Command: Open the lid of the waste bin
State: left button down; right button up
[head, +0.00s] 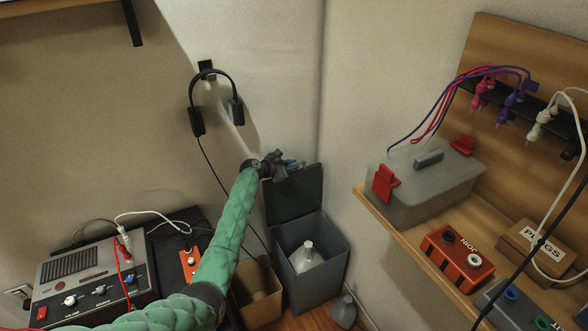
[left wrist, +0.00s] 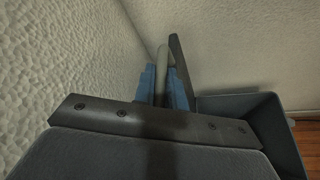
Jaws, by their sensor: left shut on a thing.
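The waste bin (head: 330,268) is a grey open box in the corner, with a white bottle inside. Its dark lid (head: 293,198) stands raised, nearly upright, at the back of the opening. My left gripper (head: 292,166) is at the lid's top edge. In the left wrist view, its blue fingertips (left wrist: 164,90) are shut on a pale grey bar-like part at the lid, which looks like its handle (left wrist: 163,58). The lid shows there edge-on as a dark plate (left wrist: 180,62), and the bin's rim (left wrist: 235,97) is at the right. My right gripper is not in view.
Headphones (head: 196,120) hang on the wall above. A shelf with a grey case (head: 420,190) is at the right.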

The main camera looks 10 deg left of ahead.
pick_arm(q)
jog(key=shift+a+f, duration=0.1)
jog(key=shift+f, duration=0.1)
jog(key=c, duration=1.5)
grip_release()
jog(key=shift+o, duration=0.2)
jog(key=shift+r, duration=0.1)
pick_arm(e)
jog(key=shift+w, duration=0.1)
pick_arm(q)
jog(key=v, duration=0.6)
jog(key=shift+s+a, duration=0.2)
jog(key=shift+a, duration=0.1)
jog(key=shift+s+a+r+b, duration=0.3)
jog(key=shift+s, duration=0.05)
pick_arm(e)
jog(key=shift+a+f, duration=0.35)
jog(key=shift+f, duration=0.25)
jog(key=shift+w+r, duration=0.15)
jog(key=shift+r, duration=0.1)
